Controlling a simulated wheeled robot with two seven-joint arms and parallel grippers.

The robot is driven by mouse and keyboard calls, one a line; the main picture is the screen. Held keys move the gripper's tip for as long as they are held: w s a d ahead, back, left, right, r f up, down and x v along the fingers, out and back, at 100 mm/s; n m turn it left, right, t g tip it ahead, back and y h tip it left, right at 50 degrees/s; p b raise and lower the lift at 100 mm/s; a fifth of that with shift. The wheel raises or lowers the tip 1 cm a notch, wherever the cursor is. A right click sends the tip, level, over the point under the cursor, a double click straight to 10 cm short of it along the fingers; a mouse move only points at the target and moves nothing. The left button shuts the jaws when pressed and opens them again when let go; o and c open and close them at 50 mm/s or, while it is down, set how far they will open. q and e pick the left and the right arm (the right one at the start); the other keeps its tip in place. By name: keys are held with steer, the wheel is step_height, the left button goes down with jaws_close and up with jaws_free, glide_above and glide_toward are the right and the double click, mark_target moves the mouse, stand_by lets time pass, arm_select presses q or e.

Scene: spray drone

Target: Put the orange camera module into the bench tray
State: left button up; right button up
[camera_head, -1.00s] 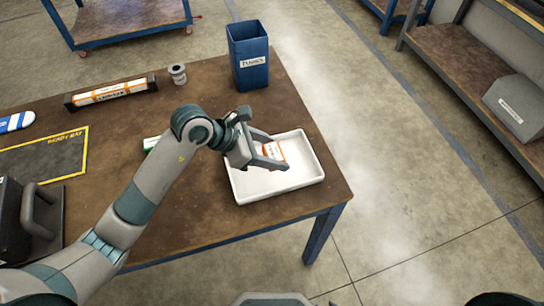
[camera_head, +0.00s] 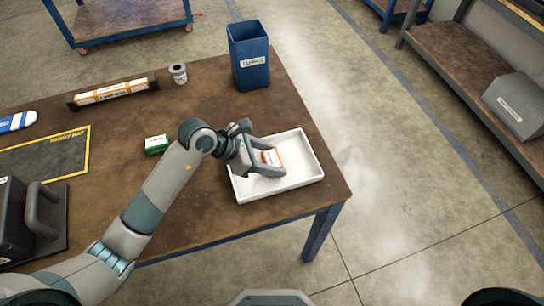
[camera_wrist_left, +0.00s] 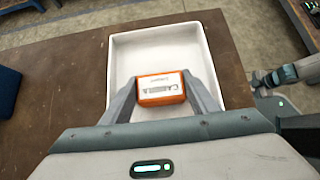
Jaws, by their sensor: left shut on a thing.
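The orange camera module (camera_head: 271,158) has a white label and is held between the fingers of my left gripper (camera_head: 268,160). It also shows in the left wrist view (camera_wrist_left: 161,89), with a gripper finger on each side. The white bench tray (camera_head: 306,178) lies near the right end of the brown workbench. The module is over or inside the tray; I cannot tell whether it touches the tray floor. The tray also shows in the left wrist view (camera_wrist_left: 158,48), otherwise empty. My right gripper is not in view.
A blue bin (camera_head: 249,58) stands at the back of the bench. A small grey cup (camera_head: 178,74), a long orange-and-white labelled bar (camera_head: 112,91) and a green box (camera_head: 157,144) sit left of it. A dark yellow-edged mat (camera_head: 45,160) and a black case (camera_head: 20,215) are at the left.

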arm_select(q)
steer(key=shift+f, duration=0.1)
steer(key=o, duration=1.1)
steer(key=shift+c, duration=0.2)
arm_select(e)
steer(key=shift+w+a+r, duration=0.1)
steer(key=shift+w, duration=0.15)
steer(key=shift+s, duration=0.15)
